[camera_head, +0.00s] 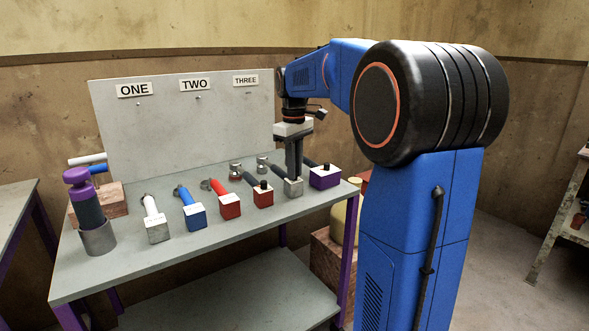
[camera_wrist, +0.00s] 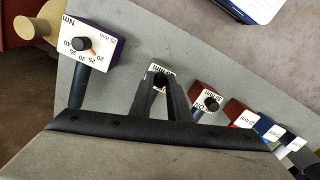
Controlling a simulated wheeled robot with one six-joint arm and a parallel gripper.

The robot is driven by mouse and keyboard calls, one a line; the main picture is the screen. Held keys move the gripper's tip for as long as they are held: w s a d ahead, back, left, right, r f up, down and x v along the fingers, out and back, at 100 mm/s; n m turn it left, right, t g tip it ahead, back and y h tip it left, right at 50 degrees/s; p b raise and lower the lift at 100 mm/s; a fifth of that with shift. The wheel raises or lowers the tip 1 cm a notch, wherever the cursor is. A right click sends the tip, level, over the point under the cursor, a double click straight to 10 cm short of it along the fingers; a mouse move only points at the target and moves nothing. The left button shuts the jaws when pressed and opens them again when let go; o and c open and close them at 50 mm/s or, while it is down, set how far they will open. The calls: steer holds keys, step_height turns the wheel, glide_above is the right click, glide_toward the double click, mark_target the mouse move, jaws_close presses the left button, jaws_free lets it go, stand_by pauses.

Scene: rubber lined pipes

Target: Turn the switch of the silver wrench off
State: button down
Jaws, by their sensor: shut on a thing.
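Several torque wrenches with box ends lie in a row on the grey table. My gripper (camera_head: 294,174) points straight down at a wrench with a silver-grey box (camera_head: 293,189), near the right end of the row. In the wrist view its fingertips (camera_wrist: 161,82) close around the dark knob on the white-labelled face of that box (camera_wrist: 156,70). The fingers hide most of the knob, so its setting cannot be read. Another pale box (camera_head: 158,232) with a whitish handle is at the left end of the row.
A purple box (camera_head: 325,179) stands close on the right of my gripper, and a red box with a black knob (camera_head: 263,197) close on its left. A blue box (camera_head: 195,217) and a grey cup (camera_head: 98,239) with a purple-capped tool are farther left. A labelled board (camera_head: 180,120) stands behind.

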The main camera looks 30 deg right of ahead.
steer(key=m, duration=0.5)
steer(key=shift+m, duration=0.3)
steer(key=m, duration=0.5)
steer(key=shift+m+y, duration=0.3)
steer(key=shift+y, duration=0.1)
steer(key=c, duration=1.7)
jaws_free()
steer(key=shift+o, duration=0.2)
step_height(320, 180, up, 17)
steer(key=shift+s+d+r, duration=0.2)
steer(key=shift+d, duration=0.15)
